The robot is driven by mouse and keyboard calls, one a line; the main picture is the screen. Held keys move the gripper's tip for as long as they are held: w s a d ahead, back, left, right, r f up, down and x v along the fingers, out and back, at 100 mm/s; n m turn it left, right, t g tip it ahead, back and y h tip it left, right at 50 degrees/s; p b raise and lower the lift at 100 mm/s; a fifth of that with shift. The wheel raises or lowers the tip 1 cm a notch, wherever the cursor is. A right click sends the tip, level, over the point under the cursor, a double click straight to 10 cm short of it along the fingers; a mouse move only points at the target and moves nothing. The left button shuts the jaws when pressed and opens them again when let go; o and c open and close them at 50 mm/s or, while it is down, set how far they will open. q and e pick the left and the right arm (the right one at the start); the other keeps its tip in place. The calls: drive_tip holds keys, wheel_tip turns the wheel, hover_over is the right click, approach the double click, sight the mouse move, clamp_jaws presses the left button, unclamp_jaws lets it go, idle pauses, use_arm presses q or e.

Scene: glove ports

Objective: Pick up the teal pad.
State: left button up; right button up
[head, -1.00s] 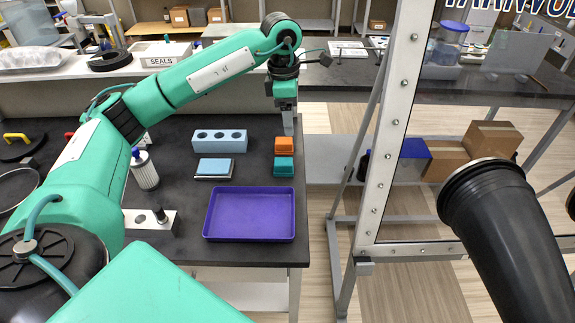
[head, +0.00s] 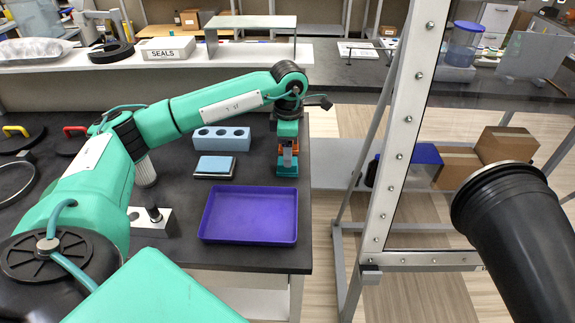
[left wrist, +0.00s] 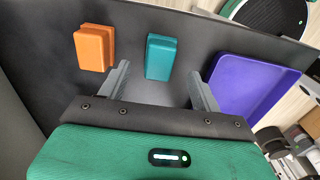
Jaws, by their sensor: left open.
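The teal pad (left wrist: 161,58) lies on the dark bench top, seen between my open fingers in the left wrist view and apart from them. In the head view the teal pad (head: 286,170) shows partly behind my left gripper. My left gripper (left wrist: 158,82) is open and empty, pointing down above the bench; in the head view it (head: 288,160) is over the teal and orange pads. The orange pad (left wrist: 94,48) lies beside the teal one, left of the left finger in the wrist view. My right gripper is not in view.
A purple tray (head: 250,214) lies just in front of the teal pad. A blue block with holes (head: 221,138) and a light blue pad (head: 215,166) are to the left. A framed clear panel with a black glove port (head: 497,190) stands at the right.

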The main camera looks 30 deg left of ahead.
sight(292, 172)
use_arm(q)
wheel_tip(292, 172, down, 4)
drive_tip(key=shift+a+f+p, duration=0.1)
drive_tip(key=shift+f+p, duration=0.05)
drive_tip(key=shift+p, duration=0.65)
drive_tip(key=shift+f, duration=0.5)
drive_tip(key=c, duration=1.1)
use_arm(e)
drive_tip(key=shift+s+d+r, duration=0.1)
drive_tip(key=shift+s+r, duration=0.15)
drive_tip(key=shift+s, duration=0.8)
